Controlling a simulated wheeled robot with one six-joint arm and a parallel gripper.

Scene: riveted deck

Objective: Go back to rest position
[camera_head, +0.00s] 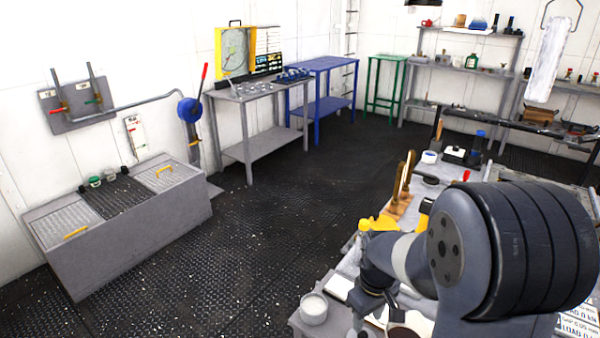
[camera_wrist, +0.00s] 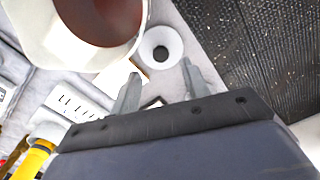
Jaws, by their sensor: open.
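My gripper (camera_wrist: 160,82) is open in the wrist view, with its two grey fingers apart and nothing seen between them. In the head view my arm reaches down over the near end of the grey workbench (camera_head: 298,322), and the gripper is partly hidden by the arm. A large white vessel with a reddish-brown inside (camera_wrist: 105,20) is close to the left finger in the wrist view. A small white round piece with a dark centre (camera_wrist: 172,38) lies beyond the fingertips.
A pale round pot (camera_head: 314,309) stands on the bench corner. Wooden-handled tools (camera_head: 402,190) stand farther back. A yellow item (camera_wrist: 36,158) and a slotted white strip (camera_wrist: 75,102) lie left in the wrist view. Open dark floor (camera_head: 270,220) lies left of the bench.

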